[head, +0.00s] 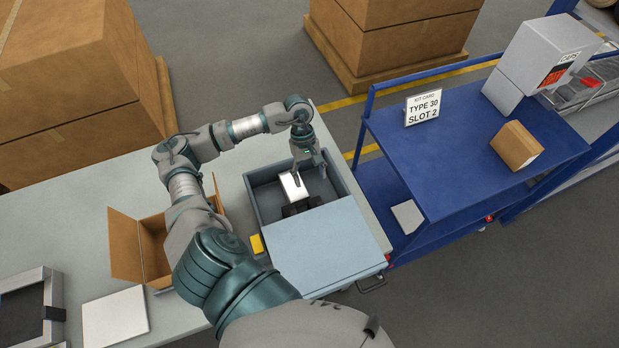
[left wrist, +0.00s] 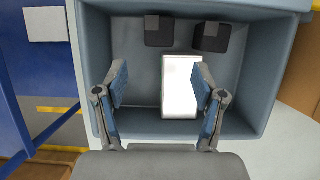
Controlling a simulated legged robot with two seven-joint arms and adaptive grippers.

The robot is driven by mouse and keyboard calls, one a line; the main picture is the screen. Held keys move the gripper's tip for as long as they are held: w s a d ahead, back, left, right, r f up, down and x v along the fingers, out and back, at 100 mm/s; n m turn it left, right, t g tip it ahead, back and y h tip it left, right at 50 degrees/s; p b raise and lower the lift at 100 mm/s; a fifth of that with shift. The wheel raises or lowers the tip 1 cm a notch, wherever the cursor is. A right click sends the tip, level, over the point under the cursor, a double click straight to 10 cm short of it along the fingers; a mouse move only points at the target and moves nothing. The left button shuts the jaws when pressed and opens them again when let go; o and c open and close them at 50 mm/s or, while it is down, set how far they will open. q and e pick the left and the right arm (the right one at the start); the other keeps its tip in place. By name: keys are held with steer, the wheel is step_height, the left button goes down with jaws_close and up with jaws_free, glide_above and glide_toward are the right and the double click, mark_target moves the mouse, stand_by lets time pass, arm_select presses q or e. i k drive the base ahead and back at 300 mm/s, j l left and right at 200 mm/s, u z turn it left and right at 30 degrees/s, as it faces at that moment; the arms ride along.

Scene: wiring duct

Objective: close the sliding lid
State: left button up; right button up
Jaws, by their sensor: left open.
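A grey-blue bin (head: 254,197) stands on the table with a flat sliding lid (head: 325,246) over its near part. The far part is open. In the opening lie a white block (head: 290,186) and two small black blocks (left wrist: 158,32). My left gripper (head: 309,175) is over the open part, fingers pointing down and apart. In the left wrist view the open fingers (left wrist: 158,84) show above the bin, one left of the white block (left wrist: 182,88) and one overlapping its right edge. Whether they touch it I cannot tell. The lid's edge (left wrist: 215,8) shows at the top. My right gripper is not in view.
An open cardboard box (head: 125,245), a yellow item (head: 257,244) and a white panel (head: 115,317) are on the grey table left of the bin. A blue cart (head: 465,150) with a kit card (head: 422,107) stands to the right. Cardboard stacks (head: 390,45) stand behind.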

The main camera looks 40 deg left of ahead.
mark_target(322, 250)
steer(key=k+l, duration=0.35)
steer(key=l, duration=0.15)
steer(key=k+l, duration=0.75)
steer(key=l, duration=0.25)
steer(key=k+l, duration=0.4)
steer(key=l, duration=0.1)
